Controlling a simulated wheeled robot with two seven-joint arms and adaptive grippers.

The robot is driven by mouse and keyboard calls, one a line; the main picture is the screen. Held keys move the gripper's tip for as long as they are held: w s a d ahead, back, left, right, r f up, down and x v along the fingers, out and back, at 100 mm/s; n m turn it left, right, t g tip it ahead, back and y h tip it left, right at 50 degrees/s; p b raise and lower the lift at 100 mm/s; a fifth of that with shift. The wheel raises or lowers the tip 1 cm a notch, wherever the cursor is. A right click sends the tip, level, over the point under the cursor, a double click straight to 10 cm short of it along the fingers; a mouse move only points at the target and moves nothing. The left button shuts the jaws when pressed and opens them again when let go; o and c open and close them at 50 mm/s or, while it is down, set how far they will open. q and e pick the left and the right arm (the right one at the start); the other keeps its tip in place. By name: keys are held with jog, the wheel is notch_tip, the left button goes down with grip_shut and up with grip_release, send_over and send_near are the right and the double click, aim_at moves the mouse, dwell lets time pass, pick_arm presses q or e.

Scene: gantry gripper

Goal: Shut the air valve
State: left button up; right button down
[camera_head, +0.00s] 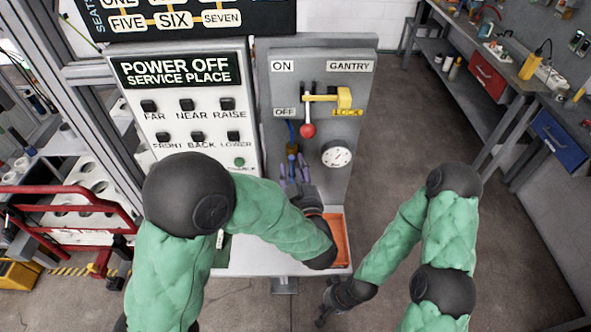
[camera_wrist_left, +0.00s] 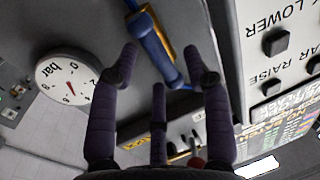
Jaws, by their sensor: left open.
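The air valve (camera_head: 292,150) is a small brass-yellow piece with blue parts on the grey panel, below the OFF label and left of the gauge. In the left wrist view its long blue part (camera_wrist_left: 154,45) lies alongside a yellow body (camera_wrist_left: 163,35). I cannot tell its setting. My left gripper (camera_head: 294,172) is just below the valve. Its purple-grey fingers also show spread and empty in the left wrist view (camera_wrist_left: 165,65), with the blue part beyond and between the tips. No contact is clear. My right gripper (camera_head: 324,312) hangs low near the floor; its fingers are too dark to read.
A round gauge (camera_head: 337,155) is right of the valve. A red-knobbed lever (camera_head: 308,130) and yellow lock piece (camera_head: 343,97) are above it. A white button panel (camera_head: 190,110) stands left; an orange tray (camera_head: 340,235) lies below.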

pick_arm(q)
grip_shut()
jog(key=shift+f+m, duration=0.25)
jog(key=shift+m, duration=0.35)
jog(key=m+t+h, duration=0.1)
jog(key=m, duration=0.5)
jog(key=f+m+h+p, duration=0.1)
jog(key=m, duration=0.5)
jog(key=f+m+t+h, duration=0.1)
jog(key=m, duration=0.5)
jog(key=shift+m+t+p, duration=0.3)
jog(key=shift+p, duration=0.1)
jog(key=shift+m, duration=0.4)
